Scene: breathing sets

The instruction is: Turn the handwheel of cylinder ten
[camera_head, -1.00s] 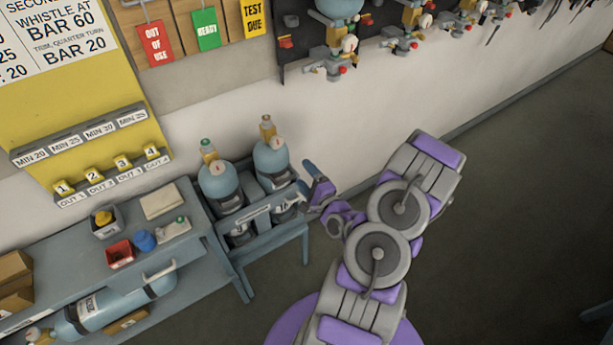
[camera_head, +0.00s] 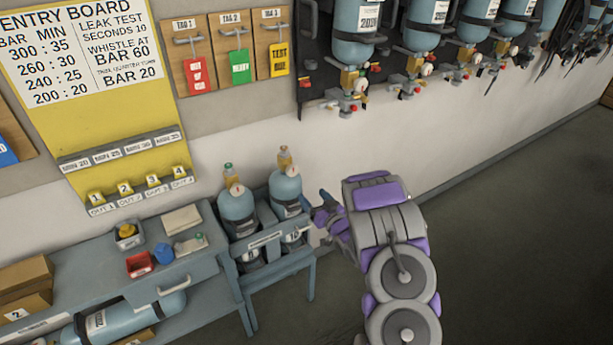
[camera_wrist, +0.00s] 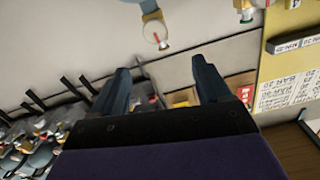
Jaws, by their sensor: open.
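Two blue cylinders stand upright in a grey rack (camera_head: 281,238): a left one (camera_head: 237,205) with a green-topped valve and a right one (camera_head: 286,190) with a tan top. More cylinders hang on the wall, such as this one (camera_head: 354,38), with valves, gauges and red knobs at their lower ends. I cannot read which cylinder is number ten. My gripper (camera_head: 326,213) is just right of the rack, close to the right cylinder. In the wrist view my gripper (camera_wrist: 160,76) is open, with nothing between its two dark fingers. A cylinder valve with a gauge (camera_wrist: 155,32) shows beyond them.
A grey bench (camera_head: 200,262) left of the rack holds a red bin (camera_head: 139,264), a blue item (camera_head: 164,253) and a pad. A blue cylinder (camera_head: 130,318) lies beneath. The yellow entry board (camera_head: 115,125) is on the wall. The floor at right is clear.

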